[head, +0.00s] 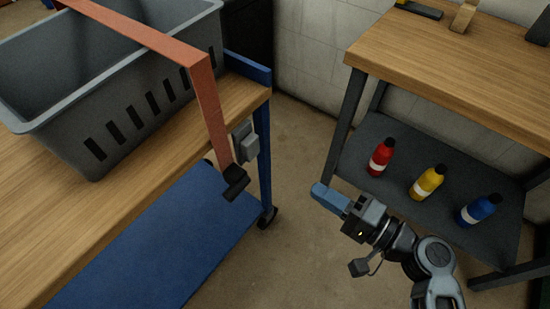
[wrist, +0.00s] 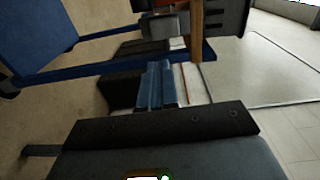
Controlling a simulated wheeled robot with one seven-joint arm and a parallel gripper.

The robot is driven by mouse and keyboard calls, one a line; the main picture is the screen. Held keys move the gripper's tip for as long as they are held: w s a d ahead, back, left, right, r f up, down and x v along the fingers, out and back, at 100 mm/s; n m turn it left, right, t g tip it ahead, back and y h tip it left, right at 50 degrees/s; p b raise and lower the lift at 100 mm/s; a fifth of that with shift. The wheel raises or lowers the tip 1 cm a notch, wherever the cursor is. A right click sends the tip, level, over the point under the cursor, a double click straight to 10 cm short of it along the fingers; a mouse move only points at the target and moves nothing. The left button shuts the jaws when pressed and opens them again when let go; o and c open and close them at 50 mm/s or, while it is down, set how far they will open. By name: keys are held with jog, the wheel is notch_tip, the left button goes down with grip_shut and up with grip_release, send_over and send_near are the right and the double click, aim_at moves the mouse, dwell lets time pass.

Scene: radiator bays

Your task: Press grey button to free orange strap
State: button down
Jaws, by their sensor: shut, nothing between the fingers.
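The orange strap (head: 207,95) runs over the grey crate (head: 150,110) and down past the end of the wooden-topped cart, finishing in a black end piece (head: 235,183). A grey box-shaped fitting (head: 245,142), apparently the one with the grey button, sits on the cart's end beside the strap. I cannot make out whether the strap is latched to it. My gripper (head: 318,191) is shut and empty, its blue fingers pointing toward the cart, apart from the fitting and to its lower right.
The cart has a blue lower shelf (head: 150,245), blue posts and a black caster (head: 267,217). To the right a wooden-topped bench (head: 460,75) has a dark shelf with red (head: 380,158), yellow (head: 427,183) and blue (head: 477,210) bottles. Open floor lies between them.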

aim_at(255, 150)
jog(key=shift+w+r+y, duration=0.2)
jog(key=shift+r+y, duration=0.1)
jog(key=shift+a, duration=0.1)
jog(key=x, duration=1.4)
